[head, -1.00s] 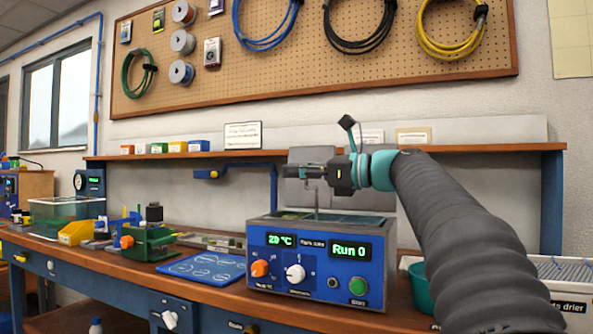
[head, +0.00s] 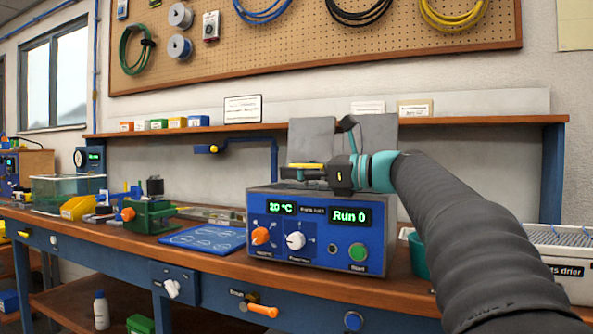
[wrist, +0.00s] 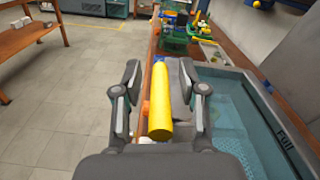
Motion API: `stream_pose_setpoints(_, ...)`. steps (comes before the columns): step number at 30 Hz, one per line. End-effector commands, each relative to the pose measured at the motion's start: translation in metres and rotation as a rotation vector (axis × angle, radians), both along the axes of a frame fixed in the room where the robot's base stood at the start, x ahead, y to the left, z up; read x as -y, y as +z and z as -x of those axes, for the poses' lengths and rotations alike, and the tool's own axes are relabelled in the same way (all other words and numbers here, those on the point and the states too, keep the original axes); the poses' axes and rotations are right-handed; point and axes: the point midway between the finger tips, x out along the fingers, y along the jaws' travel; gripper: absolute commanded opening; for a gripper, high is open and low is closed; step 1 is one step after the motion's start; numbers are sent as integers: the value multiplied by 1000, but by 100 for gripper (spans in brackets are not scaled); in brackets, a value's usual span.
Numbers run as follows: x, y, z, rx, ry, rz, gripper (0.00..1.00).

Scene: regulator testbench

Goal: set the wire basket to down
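My gripper (head: 297,172) is just above the blue-fronted bath unit (head: 318,236), its fingers pointing left. In the wrist view my gripper (wrist: 160,92) is open, one finger on each side of a yellow bar-shaped handle (wrist: 160,105), with a gap visible on both sides. The handle also shows in the head view (head: 306,165). The wire basket itself is not clear; a pale mesh-like patch (wrist: 228,120) shows in the bath. I cannot see how the handle joins it. The displays read 20 °C and Run 0.
Grey upright panels (head: 312,138) stand behind the bath. A blue mat (head: 203,237) and a green device (head: 150,215) lie to the left on the bench. A white drier (head: 570,260) and a teal container (head: 417,257) are to the right. A shelf runs behind.

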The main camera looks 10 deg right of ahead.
Motion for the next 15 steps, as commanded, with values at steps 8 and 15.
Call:
stream_pose_setpoints(8,14,1,9,1,-4,0,41)
stream_pose_setpoints(15,51,1,36,2,-6,0,41)
